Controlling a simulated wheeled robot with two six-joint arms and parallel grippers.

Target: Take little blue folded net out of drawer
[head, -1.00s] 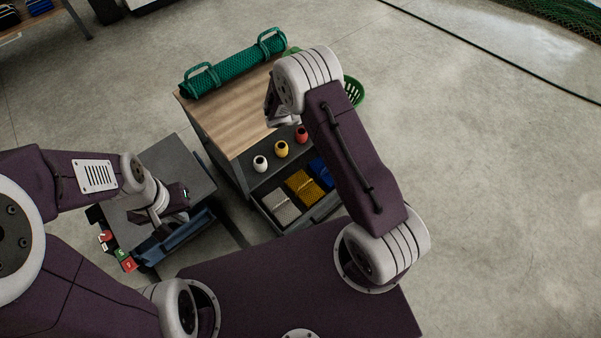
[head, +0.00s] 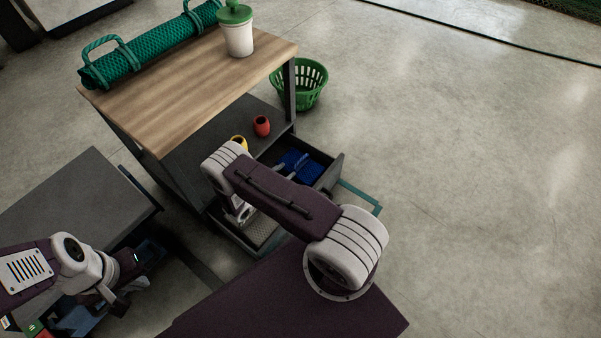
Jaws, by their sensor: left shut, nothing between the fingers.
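The little blue folded net (head: 302,162) lies in the far right part of the open drawer (head: 336,172), under the wooden-topped bench. My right gripper (head: 240,213) points down over the left part of the drawer, apart from the blue net. My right forearm hides the middle of the drawer and most of the gripper, so its jaws cannot be judged. A pale grey net (head: 262,230) shows partly below the arm. My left gripper (head: 112,292) is shut and empty at the lower left, beside the dark grey cabinet.
The wooden-topped bench (head: 185,85) carries a rolled green net (head: 150,55) and a white pot with a green lid (head: 237,35). A red spool (head: 261,126) and a partly hidden yellow spool (head: 240,142) stand on the shelf above the drawer. A green basket (head: 300,85) is behind. Floor at right is clear.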

